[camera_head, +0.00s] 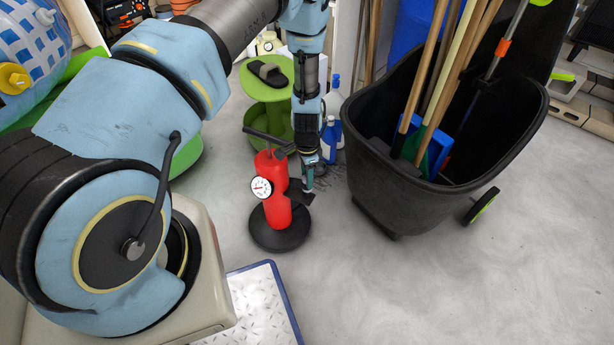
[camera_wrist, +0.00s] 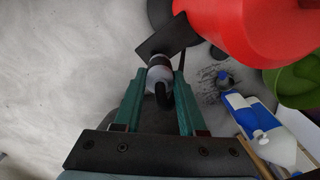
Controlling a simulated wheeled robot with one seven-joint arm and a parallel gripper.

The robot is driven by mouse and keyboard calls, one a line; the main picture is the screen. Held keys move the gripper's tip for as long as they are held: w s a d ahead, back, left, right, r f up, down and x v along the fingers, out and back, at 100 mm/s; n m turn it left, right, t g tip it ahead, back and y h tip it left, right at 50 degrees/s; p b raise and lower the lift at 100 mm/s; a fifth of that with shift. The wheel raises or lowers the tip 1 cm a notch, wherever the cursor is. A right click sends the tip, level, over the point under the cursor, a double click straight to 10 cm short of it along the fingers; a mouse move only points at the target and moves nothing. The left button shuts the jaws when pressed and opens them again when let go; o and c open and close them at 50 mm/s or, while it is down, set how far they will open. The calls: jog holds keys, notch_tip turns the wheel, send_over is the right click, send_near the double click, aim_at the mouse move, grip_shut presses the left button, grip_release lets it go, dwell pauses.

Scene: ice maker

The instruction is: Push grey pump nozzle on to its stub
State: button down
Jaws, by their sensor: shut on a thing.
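The red pump (camera_head: 275,205) stands upright on a round black base (camera_head: 280,238) with a white dial gauge (camera_head: 261,188) on its side. Its red body (camera_wrist: 265,30) fills the upper right of the wrist view. My gripper (camera_head: 308,187) points down just right of the pump. In the wrist view its teal fingers (camera_wrist: 160,76) are shut on the grey nozzle (camera_wrist: 159,75), which has a dark band and a black hose (camera_wrist: 161,96) curving from it. A flat dark plate (camera_wrist: 167,38) lies just beyond the nozzle. I cannot make out the stub.
A black wheeled cart (camera_head: 400,190) with brooms and poles stands at the right. A green tiered stand (camera_head: 262,88) holding a slipper (camera_head: 268,73) and blue-and-white bottles (camera_head: 329,140) are behind the pump. A blue-edged metal plate (camera_head: 262,300) lies in front. Floor at the lower right is clear.

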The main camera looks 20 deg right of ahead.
jog(key=shift+f, duration=0.2)
dwell(0.5)
jog(key=shift+a+r, duration=0.1)
jog(key=shift+r, duration=0.1)
dwell(0.4)
jog(key=shift+n, duration=1)
jog(key=shift+f+b, duration=0.95)
jog(key=shift+f, duration=0.45)
jog(key=shift+c, duration=2)
grip_release()
jog(key=shift+r, duration=0.15)
